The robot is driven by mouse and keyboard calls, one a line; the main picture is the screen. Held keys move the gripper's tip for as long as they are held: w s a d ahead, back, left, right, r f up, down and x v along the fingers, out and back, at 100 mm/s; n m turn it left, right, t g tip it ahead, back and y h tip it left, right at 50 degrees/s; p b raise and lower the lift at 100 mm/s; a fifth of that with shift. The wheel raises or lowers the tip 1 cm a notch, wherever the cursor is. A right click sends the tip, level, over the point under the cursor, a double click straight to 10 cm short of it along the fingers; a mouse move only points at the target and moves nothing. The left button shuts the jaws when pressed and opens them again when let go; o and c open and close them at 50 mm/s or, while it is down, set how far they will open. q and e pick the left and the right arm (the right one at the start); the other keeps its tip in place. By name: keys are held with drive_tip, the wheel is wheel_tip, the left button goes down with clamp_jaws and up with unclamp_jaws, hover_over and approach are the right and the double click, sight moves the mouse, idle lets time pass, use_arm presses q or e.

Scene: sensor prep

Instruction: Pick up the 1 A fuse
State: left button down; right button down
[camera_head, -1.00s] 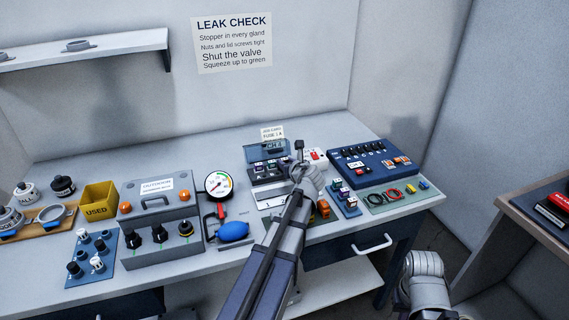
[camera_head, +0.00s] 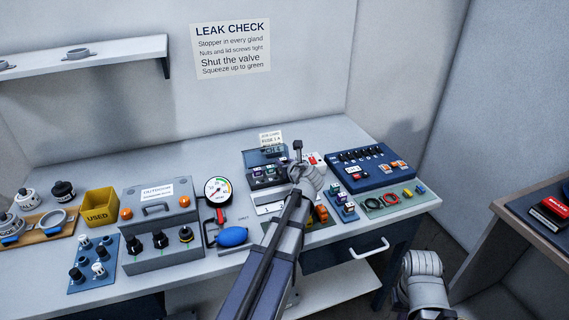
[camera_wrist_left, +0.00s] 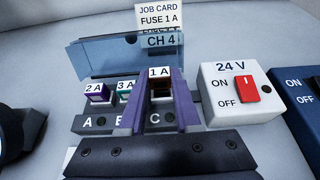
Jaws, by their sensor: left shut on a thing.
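The 1 A fuse (camera_wrist_left: 160,74) has a white label and a dark reddish body, in the left wrist view. It is above position C of the grey fuse block (camera_wrist_left: 100,123), its label higher than its neighbours' labels. My left gripper (camera_wrist_left: 160,98) is shut on it, one finger on each side. Whether its lower end is still in the slot is hidden. In the head view my left arm reaches the block, and the fingertips cannot be made out. The job card (camera_wrist_left: 158,17) reads FUSE 1 A. My right gripper is not in view; only part of that arm shows.
The 2 A fuse (camera_wrist_left: 97,91) and 3 A fuse (camera_wrist_left: 125,90) sit left of the gripper. The clear blue CH 4 lid (camera_wrist_left: 110,57) stands open behind. A 24 V switch box (camera_wrist_left: 243,94) is close on the right. A blue case (camera_head: 372,171) stands farther right.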

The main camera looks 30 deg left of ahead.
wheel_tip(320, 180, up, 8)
drive_tip(key=p, duration=0.7)
